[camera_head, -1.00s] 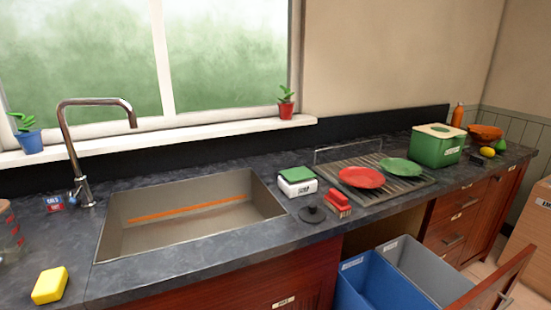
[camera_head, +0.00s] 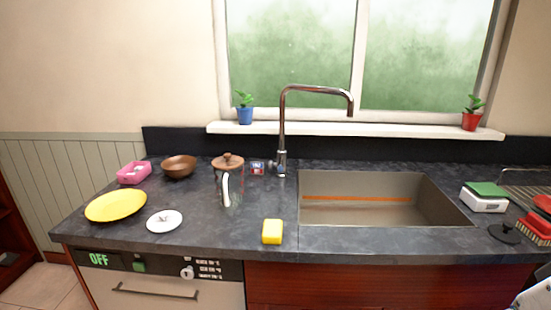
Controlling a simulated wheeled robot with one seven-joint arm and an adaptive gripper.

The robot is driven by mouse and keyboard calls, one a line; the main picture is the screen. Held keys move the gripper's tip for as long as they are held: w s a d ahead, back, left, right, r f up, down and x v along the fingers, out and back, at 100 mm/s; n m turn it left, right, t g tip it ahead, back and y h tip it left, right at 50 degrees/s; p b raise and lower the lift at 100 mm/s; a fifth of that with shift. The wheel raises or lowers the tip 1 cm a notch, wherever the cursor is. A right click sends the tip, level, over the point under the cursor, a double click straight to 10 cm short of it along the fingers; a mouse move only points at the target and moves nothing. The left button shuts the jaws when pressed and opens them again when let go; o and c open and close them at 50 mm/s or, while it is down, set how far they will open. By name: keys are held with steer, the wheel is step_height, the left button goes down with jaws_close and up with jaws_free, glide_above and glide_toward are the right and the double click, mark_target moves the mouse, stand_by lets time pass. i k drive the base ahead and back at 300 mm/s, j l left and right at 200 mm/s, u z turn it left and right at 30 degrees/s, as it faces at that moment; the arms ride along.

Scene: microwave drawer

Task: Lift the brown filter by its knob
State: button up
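A brown round piece with a small knob on top (camera_head: 228,162) sits on a see-through pot or jug on the left part of the counter, left of the tap. It looks like the brown filter. A pale curved handle (camera_head: 226,188) rises at the front of the pot. The pot's body is hard to make out against the dark counter. My gripper is not in view.
Around it on the counter (camera_head: 345,240) are a brown bowl (camera_head: 179,166), a pink container (camera_head: 133,172), a yellow plate (camera_head: 116,205), a small white disc (camera_head: 164,221), a yellow sponge (camera_head: 272,231) and a small blue-and-red box (camera_head: 257,168). The tap (camera_head: 282,130) and sink (camera_head: 375,205) lie to the right.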

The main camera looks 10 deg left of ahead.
mark_target(228, 161)
steer(key=u, duration=0.9)
steer(key=i+j, duration=0.25)
steer(key=i, duration=0.15)
steer(key=i+j+u, duration=0.1)
steer(key=i+j, duration=0.45)
steer(key=i, duration=0.25)
steer(key=i+j+u, duration=0.15)
steer(key=i, duration=0.3)
